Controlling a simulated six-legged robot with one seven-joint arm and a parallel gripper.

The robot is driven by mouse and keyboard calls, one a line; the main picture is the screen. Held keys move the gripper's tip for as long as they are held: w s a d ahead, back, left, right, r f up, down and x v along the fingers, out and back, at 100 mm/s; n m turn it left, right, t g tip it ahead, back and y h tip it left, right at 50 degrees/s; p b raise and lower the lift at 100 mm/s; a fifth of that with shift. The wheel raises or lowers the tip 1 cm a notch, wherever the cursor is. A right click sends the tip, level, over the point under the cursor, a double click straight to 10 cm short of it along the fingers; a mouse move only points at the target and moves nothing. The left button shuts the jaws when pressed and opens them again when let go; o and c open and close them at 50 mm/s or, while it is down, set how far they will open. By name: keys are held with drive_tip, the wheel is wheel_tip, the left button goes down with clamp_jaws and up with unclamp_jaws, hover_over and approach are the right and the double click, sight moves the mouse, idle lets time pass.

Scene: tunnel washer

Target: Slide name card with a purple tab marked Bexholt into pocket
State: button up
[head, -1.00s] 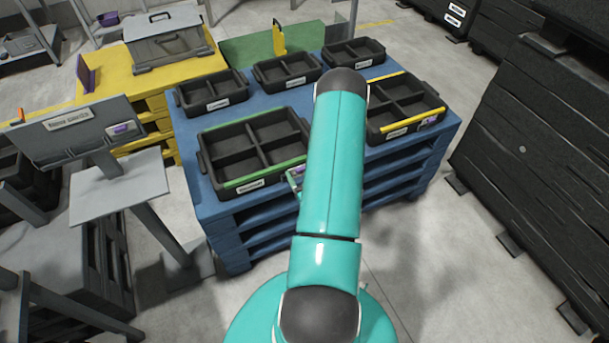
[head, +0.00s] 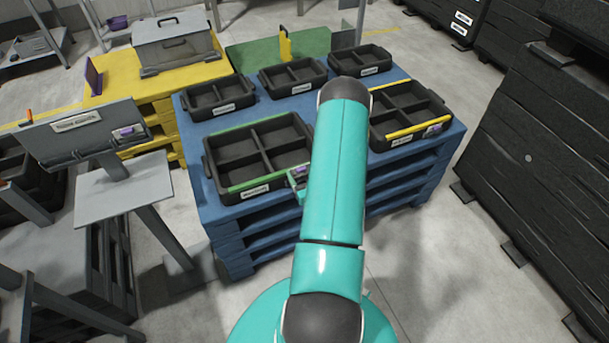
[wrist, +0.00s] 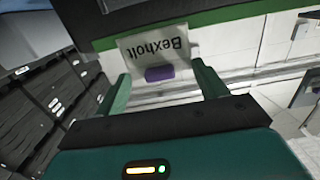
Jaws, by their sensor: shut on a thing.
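The name card (wrist: 155,52), white with a purple tab (wrist: 159,73), reads Bexholt upside down in the wrist view. My gripper (wrist: 162,82) is shut on it, one teal finger at each side. A green strip, apparently a tray rim, runs behind the card; I cannot tell whether the card touches it. In the head view my gripper (head: 298,176) is mostly hidden by my arm, near the right front corner of the green-edged tray (head: 208,170). That tray has a white label (head: 255,191) on its front. I cannot make out a pocket clearly.
A yellow-edged tray (head: 400,135) with a purple-tabbed card (head: 432,130) stands at right on the blue pallet stack (head: 230,225). Several black trays stand behind. A grey name-card stand (head: 85,135) with another purple-tabbed card is at left. Dark crates (head: 540,170) stand at right.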

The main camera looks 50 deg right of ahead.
drive_tip(key=shift+f+x, duration=0.2)
drive_tip(key=shift+x, duration=0.9)
drive_tip(key=shift+f, duration=1.6)
drive_tip(key=shift+f, duration=0.4)
drive_tip(key=shift+f, duration=0.45)
drive_tip(key=o, duration=1)
drive_tip(key=shift+o, duration=0.2)
